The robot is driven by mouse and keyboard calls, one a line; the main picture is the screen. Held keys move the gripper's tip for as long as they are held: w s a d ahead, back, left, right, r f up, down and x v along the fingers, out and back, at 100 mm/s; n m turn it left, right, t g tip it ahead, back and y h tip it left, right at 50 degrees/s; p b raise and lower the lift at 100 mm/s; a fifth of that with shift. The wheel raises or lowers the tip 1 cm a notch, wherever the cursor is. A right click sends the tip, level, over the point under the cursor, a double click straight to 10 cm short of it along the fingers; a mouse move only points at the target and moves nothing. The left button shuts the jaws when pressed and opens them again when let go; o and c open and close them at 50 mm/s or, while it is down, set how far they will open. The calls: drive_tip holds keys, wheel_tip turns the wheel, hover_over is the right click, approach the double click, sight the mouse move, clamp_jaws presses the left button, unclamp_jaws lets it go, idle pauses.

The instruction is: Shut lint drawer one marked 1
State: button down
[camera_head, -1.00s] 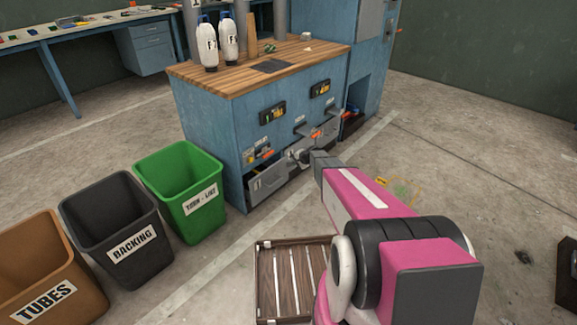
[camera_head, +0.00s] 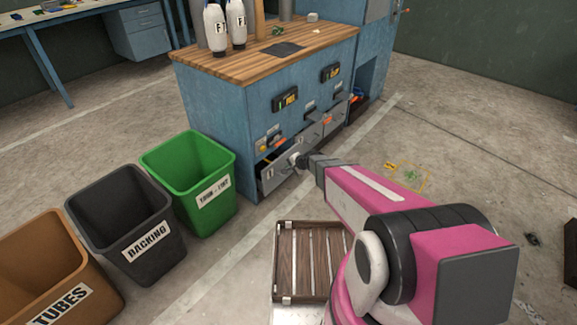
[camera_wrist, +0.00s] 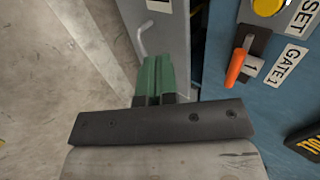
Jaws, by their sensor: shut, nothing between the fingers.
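Lint drawer one (camera_head: 273,179), a grey front marked 1, sits low at the left end of the blue cabinet. It stands partly open, with a dark gap behind its front. In the wrist view, its grey front (camera_wrist: 172,22) shows a light bent handle (camera_wrist: 145,40). My gripper (camera_wrist: 153,62) has green fingers, shut together and empty. They are at the drawer front, just beside the handle; I cannot tell whether they touch. In the head view my gripper (camera_head: 299,160) partly hides the drawer's right end.
An orange lever (camera_wrist: 236,68) by a GATE 1 label is on the cabinet face. The green bin (camera_head: 190,170) stands left of the drawer, with black and brown bins beyond. A slatted wooden crate (camera_head: 283,262) lies in front. Open floor is at right.

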sight(272, 166)
drive_tip(key=x, duration=0.3)
drive_tip(key=r+x, duration=0.1)
drive_tip(key=x, duration=0.2)
drive_tip(key=a+x, duration=0.1)
drive_tip(key=x, duration=0.2)
drive_tip(key=shift+w+a+f, duration=0.1)
drive_tip(key=shift+w+a, duration=0.1)
drive_tip(key=shift+w, duration=0.35)
drive_tip(key=shift+w+a, duration=0.4)
drive_tip(key=shift+a, duration=0.15)
drive_tip(key=shift+w+a, duration=0.85)
drive_tip(key=shift+a, duration=0.2)
drive_tip(key=shift+w+a, duration=0.85)
drive_tip(key=shift+a, duration=0.2)
